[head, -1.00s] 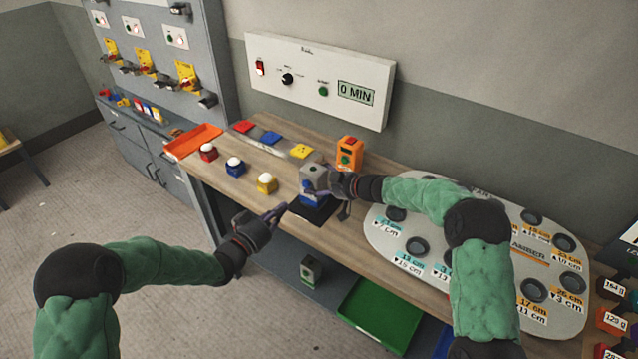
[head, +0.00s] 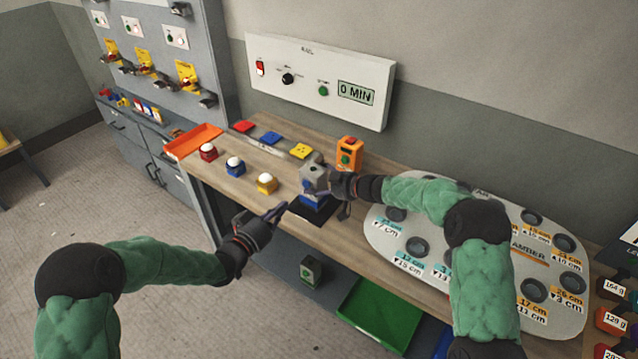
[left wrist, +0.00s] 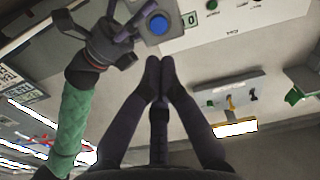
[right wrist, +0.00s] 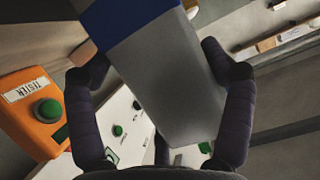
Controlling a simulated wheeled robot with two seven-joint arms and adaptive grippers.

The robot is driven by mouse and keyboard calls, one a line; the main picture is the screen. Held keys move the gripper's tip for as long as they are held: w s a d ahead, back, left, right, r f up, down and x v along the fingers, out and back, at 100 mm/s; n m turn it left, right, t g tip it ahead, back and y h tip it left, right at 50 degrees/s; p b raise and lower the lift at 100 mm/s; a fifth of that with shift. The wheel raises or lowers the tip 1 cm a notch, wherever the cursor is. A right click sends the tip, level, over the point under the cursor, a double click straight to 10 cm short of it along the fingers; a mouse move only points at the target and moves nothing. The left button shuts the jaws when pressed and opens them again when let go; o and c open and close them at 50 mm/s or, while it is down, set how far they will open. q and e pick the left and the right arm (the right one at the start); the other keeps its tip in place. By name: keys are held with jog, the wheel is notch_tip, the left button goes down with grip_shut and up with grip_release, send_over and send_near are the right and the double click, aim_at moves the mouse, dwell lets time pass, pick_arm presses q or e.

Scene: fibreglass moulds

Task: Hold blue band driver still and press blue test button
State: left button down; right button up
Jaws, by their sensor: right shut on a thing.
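The blue band driver (head: 312,176) is a grey block with a blue band (head: 311,199), over a dark pad (head: 322,212) on the bench. I cannot tell whether it touches the pad. My right gripper (right wrist: 150,65) is shut around its grey body, with a finger on each side. The driver (right wrist: 165,90) fills the middle of the right wrist view. In the left wrist view a round blue button (left wrist: 158,24) sits on its grey face. My left gripper (head: 281,209) is shut and empty, fingertips together, to the left of the driver and apart from it.
Red (head: 208,152), blue (head: 235,166) and yellow (head: 266,184) blocks with white domes stand left of the driver. An orange tester (head: 349,153) stands behind it. A large pale board (head: 410,222) with round holes lies to the right. A green tray (head: 378,315) is below.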

aim_at(306, 185)
jog(key=shift+f, duration=0.1)
pick_arm(q)
jog(key=w+d+n+t+y, duration=0.2)
jog(key=w+d+n+y, duration=0.3)
jog(key=n+y, duration=0.8)
jog(key=shift+w+d+n, duration=0.3)
jog(key=shift+w+n, duration=0.4)
jog(key=shift+n, duration=1.4)
